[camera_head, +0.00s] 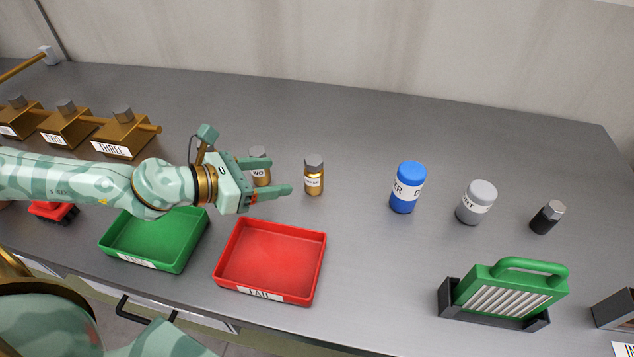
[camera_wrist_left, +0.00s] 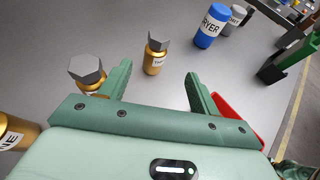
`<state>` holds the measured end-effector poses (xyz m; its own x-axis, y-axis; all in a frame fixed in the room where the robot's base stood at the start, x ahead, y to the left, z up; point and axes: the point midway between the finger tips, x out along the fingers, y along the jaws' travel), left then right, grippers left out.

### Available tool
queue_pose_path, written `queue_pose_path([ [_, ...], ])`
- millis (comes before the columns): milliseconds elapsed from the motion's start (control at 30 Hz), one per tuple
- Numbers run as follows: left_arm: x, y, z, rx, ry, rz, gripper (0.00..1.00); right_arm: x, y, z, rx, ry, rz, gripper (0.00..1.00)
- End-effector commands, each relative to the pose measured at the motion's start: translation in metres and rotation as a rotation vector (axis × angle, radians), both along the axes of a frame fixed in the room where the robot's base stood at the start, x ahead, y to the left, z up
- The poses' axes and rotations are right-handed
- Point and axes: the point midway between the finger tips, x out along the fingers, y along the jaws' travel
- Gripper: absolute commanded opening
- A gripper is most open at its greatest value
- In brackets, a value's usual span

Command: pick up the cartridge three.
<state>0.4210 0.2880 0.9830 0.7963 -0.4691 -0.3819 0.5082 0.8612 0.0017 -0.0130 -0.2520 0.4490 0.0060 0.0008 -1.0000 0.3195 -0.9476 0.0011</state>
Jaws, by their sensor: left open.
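Cartridge three (camera_head: 314,180) is a small gold cylinder with a grey hexagonal cap and a white label. It stands upright on the grey bench, just to the right of my left gripper. My left gripper (camera_head: 274,178) is open and empty, with its fingers pointing right toward the cartridge. In the left wrist view cartridge three (camera_wrist_left: 154,60) stands ahead of the gap between the fingertips (camera_wrist_left: 158,76), apart from both. My right gripper is not in view.
Cartridge two (camera_head: 260,168) stands close beside the left gripper's far finger. A red tray (camera_head: 270,262) and a green tray (camera_head: 155,240) lie in front. A blue canister (camera_head: 408,188), a grey canister (camera_head: 476,202) and a black fitting (camera_head: 547,217) stand to the right.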

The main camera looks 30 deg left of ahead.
Motion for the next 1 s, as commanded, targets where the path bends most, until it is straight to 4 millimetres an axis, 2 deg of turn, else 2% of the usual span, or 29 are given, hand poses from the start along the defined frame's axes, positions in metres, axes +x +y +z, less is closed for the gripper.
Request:
queue_pose_path([
  [33,0.007,-0.002,-0.008,-0.004,-0.003,0.006,0.62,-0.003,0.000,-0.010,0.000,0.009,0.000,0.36],
  [200,0.022,-0.012,-0.014,-0.005,-0.002,0.002,0.62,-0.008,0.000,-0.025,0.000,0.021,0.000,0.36],
  [500,0.058,-0.032,-0.027,-0.005,-0.004,0.003,0.62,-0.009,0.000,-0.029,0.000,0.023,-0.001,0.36],
  [667,0.066,-0.038,-0.032,-0.001,-0.001,0.001,0.62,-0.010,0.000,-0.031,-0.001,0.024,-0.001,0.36],
  [867,0.089,-0.047,-0.053,-0.004,0.001,0.001,0.62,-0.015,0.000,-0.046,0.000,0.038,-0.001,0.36],
  [1000,0.103,-0.055,-0.059,-0.003,0.002,0.000,0.62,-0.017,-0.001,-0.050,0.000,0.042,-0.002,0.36],
])
